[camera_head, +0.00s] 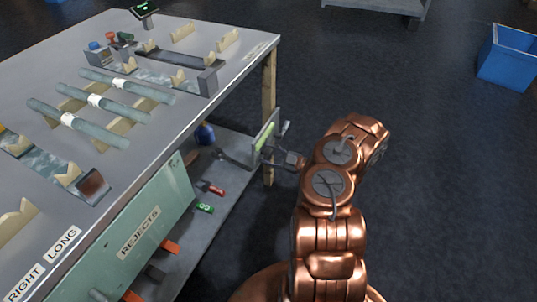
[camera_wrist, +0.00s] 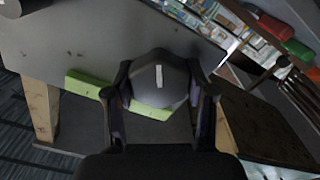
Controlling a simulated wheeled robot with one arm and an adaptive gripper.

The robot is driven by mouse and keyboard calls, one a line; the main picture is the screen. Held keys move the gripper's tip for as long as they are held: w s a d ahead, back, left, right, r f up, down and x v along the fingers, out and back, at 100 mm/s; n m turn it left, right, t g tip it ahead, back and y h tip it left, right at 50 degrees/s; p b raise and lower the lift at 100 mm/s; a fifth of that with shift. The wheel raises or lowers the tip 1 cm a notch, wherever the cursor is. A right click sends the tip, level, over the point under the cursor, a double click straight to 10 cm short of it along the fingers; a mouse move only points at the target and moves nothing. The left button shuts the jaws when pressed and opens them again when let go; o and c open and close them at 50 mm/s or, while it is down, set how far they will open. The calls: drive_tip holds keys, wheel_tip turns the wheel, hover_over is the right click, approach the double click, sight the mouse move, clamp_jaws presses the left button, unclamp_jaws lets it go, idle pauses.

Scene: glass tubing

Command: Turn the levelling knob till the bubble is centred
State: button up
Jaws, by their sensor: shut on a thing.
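The levelling knob (camera_wrist: 160,82) is a dark, faceted, rounded piece with a pale mark on its face. In the wrist view, my gripper (camera_wrist: 159,92) has one finger on each side of it and is shut on it. The bright green level strip (camera_wrist: 88,87) runs behind the knob, partly covered by it and a finger. In the head view the green strip (camera_head: 265,137) is on a grey upright plate at the bench's right end, where my gripper reaches in from the right. The knob is not clear there. I cannot make out the bubble in either view.
The grey bench top (camera_head: 215,110) carries several glass tubes (camera_head: 90,100) on cream supports. A green REJECTS bin (camera_head: 135,235) hangs at the front. Red and green-handled tools lie on the lower shelf. A blue bin (camera_head: 507,58) stands far right on open floor.

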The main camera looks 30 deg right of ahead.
idle(0.3)
drive_tip(key=o, duration=1.2)
drive_tip(key=shift+c, duration=0.2)
drive_tip(key=v, duration=1.2)
drive_tip(key=shift+f, duration=0.1)
